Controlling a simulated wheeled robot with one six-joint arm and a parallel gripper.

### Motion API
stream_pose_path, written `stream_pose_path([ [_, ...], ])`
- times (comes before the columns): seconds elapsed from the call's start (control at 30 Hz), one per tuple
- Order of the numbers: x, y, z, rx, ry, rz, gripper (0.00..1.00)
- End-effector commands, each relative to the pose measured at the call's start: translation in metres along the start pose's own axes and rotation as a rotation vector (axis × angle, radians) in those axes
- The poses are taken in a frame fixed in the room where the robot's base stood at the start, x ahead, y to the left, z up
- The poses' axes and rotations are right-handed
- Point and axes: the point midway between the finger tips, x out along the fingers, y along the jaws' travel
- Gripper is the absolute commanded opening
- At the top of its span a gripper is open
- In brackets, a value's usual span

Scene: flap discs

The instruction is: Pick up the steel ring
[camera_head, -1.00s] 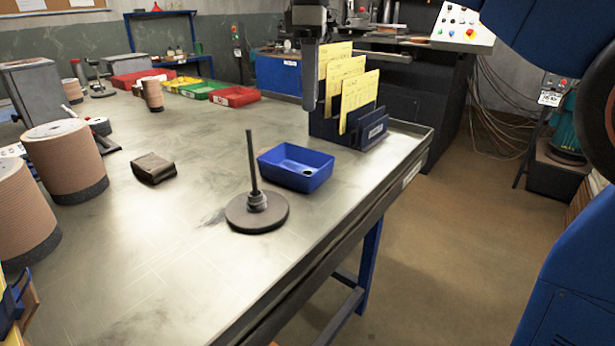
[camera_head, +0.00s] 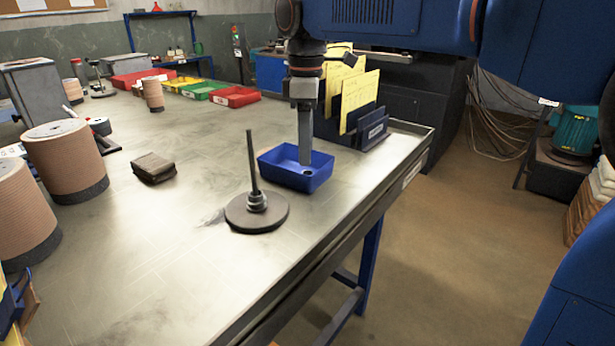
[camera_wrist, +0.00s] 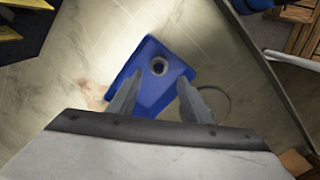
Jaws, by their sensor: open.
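The steel ring (camera_wrist: 158,66) lies inside the small blue tray (camera_wrist: 150,44), towards one end of its floor. In the head view the ring (camera_head: 307,173) is a small dark round shape in the blue tray (camera_head: 283,176) on the metal bench. My gripper (camera_head: 305,162) points down over the tray, its tips close above the ring in that view. In the wrist view my gripper (camera_wrist: 161,76) has its two fingers apart, with the ring seen between and just beyond the tips. Nothing is held. The exact height above the ring cannot be told.
A dark round base with an upright rod (camera_head: 257,210) stands just left of the tray. A dark blue file rack with yellow cards (camera_head: 355,115) stands behind it. A dark block (camera_head: 154,168) and stacked discs (camera_head: 63,160) are farther left. The bench's front middle is clear.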

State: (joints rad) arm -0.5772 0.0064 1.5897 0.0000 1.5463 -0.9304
Motion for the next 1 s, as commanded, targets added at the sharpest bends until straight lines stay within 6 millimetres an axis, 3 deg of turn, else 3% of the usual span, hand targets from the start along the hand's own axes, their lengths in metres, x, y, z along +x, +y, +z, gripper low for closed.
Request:
stream_pose_path([
  [0.43, 0.047, 0.003, 0.004, 0.000, -0.001, -0.001, 0.45],
  [0.77, 0.053, 0.003, 0.003, 0.000, 0.001, 0.001, 0.45],
  [0.9, 0.053, 0.003, 0.003, 0.000, 0.001, 0.001, 0.12],
  [1.0, 0.053, 0.003, 0.003, 0.000, 0.001, 0.001, 0.09],
])
